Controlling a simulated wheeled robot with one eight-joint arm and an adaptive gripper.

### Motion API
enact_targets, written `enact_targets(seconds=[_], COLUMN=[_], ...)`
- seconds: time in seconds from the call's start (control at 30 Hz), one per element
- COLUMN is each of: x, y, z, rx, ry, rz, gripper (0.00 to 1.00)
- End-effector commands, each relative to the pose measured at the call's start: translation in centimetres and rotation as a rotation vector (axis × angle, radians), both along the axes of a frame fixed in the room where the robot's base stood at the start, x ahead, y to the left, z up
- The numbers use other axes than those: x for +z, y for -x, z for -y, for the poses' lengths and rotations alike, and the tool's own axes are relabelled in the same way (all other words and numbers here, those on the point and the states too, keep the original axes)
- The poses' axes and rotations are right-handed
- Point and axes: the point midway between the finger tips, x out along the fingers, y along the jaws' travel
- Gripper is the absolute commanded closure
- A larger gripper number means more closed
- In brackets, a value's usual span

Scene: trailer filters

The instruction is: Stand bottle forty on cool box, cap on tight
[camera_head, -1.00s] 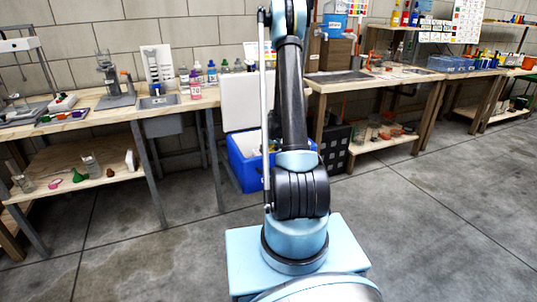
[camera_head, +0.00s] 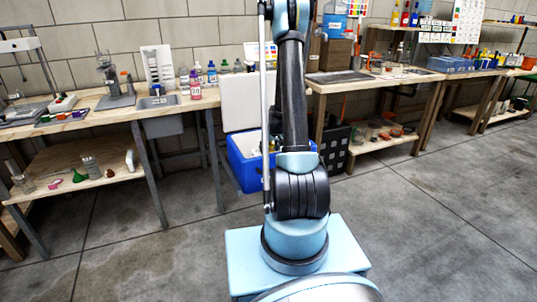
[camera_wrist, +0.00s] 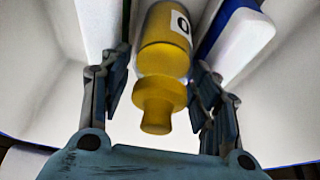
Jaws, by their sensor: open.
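In the wrist view a yellow bottle (camera_wrist: 165,38) with a yellow cap (camera_wrist: 159,103) lies between the fingers of my gripper (camera_wrist: 160,82). The fingers are spread on both sides of it, open, with gaps showing. A white label on it shows a 0; the rest of the number is hidden. White walls surround it, like the inside of the cool box. In the head view the blue cool box (camera_head: 243,172) stands on the floor with its white lid (camera_head: 240,102) up, partly hidden behind my arm. My gripper is hidden in that view.
A white and blue object (camera_wrist: 236,38) lies right of the bottle in the wrist view. Behind the cool box, a bench (camera_head: 85,118) carries several bottles, one pink (camera_head: 196,90). A second bench (camera_head: 345,84) stands to the right. The floor in front is clear.

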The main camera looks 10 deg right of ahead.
Motion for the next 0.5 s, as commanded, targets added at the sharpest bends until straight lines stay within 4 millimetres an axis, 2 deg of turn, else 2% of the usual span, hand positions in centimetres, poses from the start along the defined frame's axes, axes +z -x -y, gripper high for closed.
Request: enact_targets(seconds=[0.5], x=[5.9], y=[2.5], z=[0.5], rx=[0.0], ry=[0.001], rz=[0.0], gripper=[0.43])
